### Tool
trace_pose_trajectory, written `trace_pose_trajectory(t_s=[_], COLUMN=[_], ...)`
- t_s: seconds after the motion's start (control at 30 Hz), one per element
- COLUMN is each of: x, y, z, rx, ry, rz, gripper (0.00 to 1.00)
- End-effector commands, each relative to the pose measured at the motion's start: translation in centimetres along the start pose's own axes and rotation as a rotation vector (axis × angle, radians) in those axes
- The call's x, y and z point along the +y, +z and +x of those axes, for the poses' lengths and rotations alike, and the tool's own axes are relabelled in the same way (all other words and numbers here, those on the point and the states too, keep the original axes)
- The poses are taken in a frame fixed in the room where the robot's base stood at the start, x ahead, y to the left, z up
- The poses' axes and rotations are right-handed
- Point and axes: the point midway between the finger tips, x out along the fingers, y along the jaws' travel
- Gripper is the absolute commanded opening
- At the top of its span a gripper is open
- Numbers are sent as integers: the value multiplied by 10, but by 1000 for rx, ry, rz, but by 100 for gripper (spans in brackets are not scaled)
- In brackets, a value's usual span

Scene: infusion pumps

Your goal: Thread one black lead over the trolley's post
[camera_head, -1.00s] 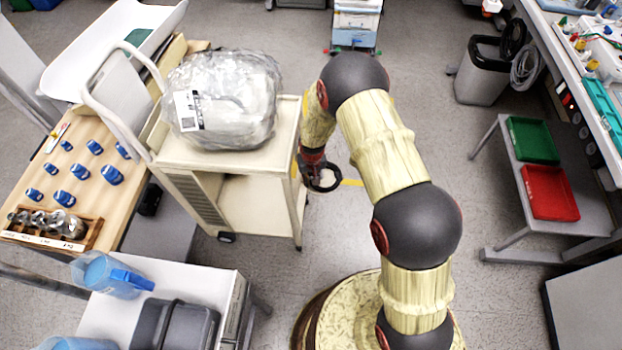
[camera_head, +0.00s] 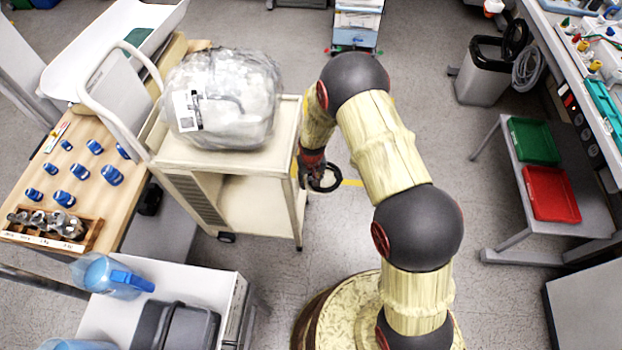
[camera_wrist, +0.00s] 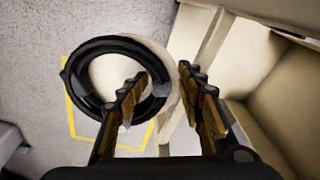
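A black lead coiled in a ring (camera_head: 327,179) is in the air at my gripper (camera_head: 313,176), beside the right side of the cream trolley (camera_head: 222,161). In the wrist view the ring (camera_wrist: 79,103) looks upright to the camera, and its right rim passes between the two fingers of my gripper (camera_wrist: 160,92). The left finger crosses the ring's opening; the right finger is outside it. A trolley leg (camera_wrist: 211,42) stands just right of the ring. I cannot pick out a separate post clearly.
A bagged pump (camera_head: 225,100) sits on the trolley top. The trolley's handle (camera_head: 92,82) rises at its left.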

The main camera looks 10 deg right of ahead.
Motion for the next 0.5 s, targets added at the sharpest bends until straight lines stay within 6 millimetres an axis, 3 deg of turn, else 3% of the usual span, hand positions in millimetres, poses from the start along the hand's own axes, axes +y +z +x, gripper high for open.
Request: trace_pose_trajectory(t_s=[0.5], x=[0], y=[-7], z=[-100], rx=[19], ry=[-4], rz=[1], gripper=[38])
